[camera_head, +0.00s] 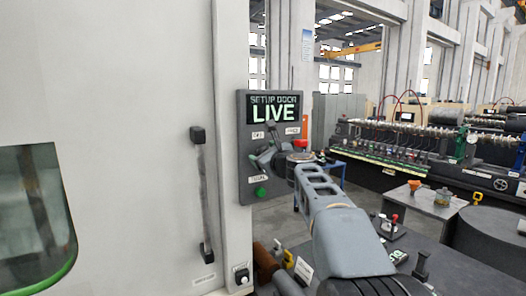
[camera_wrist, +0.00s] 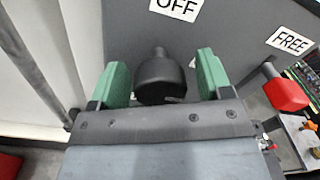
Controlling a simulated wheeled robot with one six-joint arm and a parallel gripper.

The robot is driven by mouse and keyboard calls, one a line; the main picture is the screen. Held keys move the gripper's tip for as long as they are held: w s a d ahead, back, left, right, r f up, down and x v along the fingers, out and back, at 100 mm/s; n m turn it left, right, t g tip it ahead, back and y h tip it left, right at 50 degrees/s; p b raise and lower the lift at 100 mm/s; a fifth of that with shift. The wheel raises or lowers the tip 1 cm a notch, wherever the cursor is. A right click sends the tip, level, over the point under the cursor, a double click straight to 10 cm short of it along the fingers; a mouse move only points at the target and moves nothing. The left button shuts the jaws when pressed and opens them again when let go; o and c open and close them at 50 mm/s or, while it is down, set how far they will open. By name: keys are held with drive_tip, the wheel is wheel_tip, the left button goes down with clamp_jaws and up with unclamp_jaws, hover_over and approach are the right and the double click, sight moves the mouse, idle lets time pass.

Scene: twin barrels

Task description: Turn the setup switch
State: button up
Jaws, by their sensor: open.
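The setup switch (camera_wrist: 160,82) is a black knob on a dark grey panel, below a white OFF label (camera_wrist: 176,7) in the wrist view. My gripper (camera_wrist: 163,77) is open, with one green finger pad on each side of the knob. I cannot tell whether either pad touches it. In the head view the control panel (camera_head: 244,180) has a screen (camera_head: 273,108) reading "SETUP DOOR LIVE". My gripper (camera_head: 264,156) is at the panel's middle and hides the knob there.
A FREE label (camera_wrist: 292,40) and a red-tipped handle (camera_wrist: 287,93) are right of the knob. A green button (camera_head: 261,191) sits low on the panel. A white door with a vertical handle (camera_head: 203,195) stands left. A dark table (camera_head: 455,272) with fixtures lies right.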

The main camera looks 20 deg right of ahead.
drive_tip(key=shift+w, duration=0.3)
drive_tip(key=c, duration=0.9)
drive_tip(key=shift+c, duration=0.2)
